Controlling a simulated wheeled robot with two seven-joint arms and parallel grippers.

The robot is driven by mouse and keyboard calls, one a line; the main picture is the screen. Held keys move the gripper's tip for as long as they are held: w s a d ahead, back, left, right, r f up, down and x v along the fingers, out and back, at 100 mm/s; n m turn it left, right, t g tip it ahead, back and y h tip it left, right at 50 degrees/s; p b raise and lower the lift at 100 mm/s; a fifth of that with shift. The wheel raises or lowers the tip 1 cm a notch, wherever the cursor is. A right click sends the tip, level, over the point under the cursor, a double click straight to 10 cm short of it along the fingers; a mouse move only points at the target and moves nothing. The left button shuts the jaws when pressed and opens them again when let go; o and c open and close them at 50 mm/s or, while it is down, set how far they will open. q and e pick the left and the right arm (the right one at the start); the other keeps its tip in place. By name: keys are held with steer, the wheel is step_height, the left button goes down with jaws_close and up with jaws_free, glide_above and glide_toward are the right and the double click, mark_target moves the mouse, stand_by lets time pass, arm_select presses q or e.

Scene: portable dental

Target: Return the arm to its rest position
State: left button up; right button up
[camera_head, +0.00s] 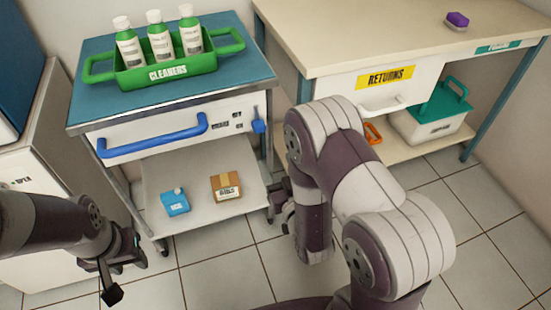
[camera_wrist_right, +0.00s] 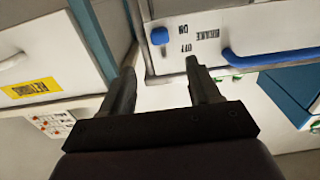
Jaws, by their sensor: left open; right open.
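My right arm (camera_head: 365,200) reaches forward beside the cart, elbow bent. Its gripper (camera_head: 280,207) is partly hidden behind the arm, low by the cart's right front corner. In the right wrist view the two fingers (camera_wrist_right: 163,85) stand apart with nothing between them. Past them show the cart's front, the blue brake lever (camera_wrist_right: 159,36) beside the ON/OFF lettering, and the blue drawer handle (camera_wrist_right: 270,56). My left gripper (camera_head: 122,266) hangs open and empty at the lower left, above the floor.
The cart (camera_head: 90,107) holds a green CLEANERS caddy (camera_head: 168,72) with three bottles. Its lower shelf bears a blue box (camera_head: 174,202) and a cardboard box (camera_head: 225,186). A desk (camera_head: 350,35) with a RETURNS drawer (camera_head: 385,78) stands at right. Tiled floor (camera_head: 480,200) is clear at right.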

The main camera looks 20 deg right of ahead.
steer(key=s+f+g, duration=0.5)
steer(key=f+g, duration=0.4)
steer(key=f, duration=0.3)
steer(key=s+d+r+g, duration=0.1)
steer(key=s+r+g, duration=0.75)
steer(key=s, duration=0.25)
step_height(320, 180, up, 37)
steer(key=w+p, duration=0.2)
steer(key=p, duration=3.1)
steer(key=shift+w+d+t+h, duration=0.3)
steer(key=shift+d+t, duration=0.1)
steer(key=shift+t, duration=0.05)
